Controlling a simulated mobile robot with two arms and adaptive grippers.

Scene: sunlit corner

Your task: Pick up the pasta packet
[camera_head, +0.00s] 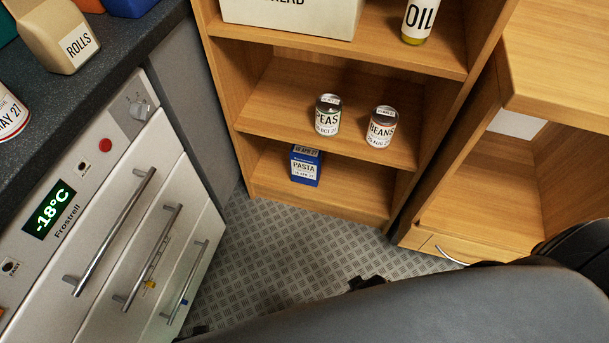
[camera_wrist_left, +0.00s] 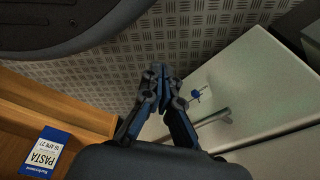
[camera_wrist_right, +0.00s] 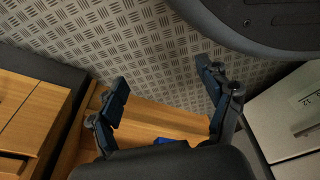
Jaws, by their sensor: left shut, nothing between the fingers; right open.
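The pasta packet (camera_head: 305,166) is a small blue packet with a white label, standing on the bottom shelf (camera_head: 345,196) of the wooden bookcase. It also shows at the lower left of the left wrist view (camera_wrist_left: 44,152). In the right wrist view a small blue patch (camera_wrist_right: 168,141), probably the packet, shows at the lower middle, mostly hidden by my gripper body. My left gripper (camera_wrist_left: 157,72) is shut and empty, apart from the packet. My right gripper (camera_wrist_right: 161,75) is open with nothing between its fingers. A dark arm part of mine fills the lower right of the head view.
Peas (camera_head: 327,115) and beans (camera_head: 381,127) cans stand on the shelf above. An oil bottle (camera_head: 419,20) and a bread box (camera_head: 292,14) are higher. A freezer (camera_head: 120,225) with handles stands at left, a wooden cabinet (camera_head: 560,60) at right. Patterned floor (camera_head: 262,245) lies between.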

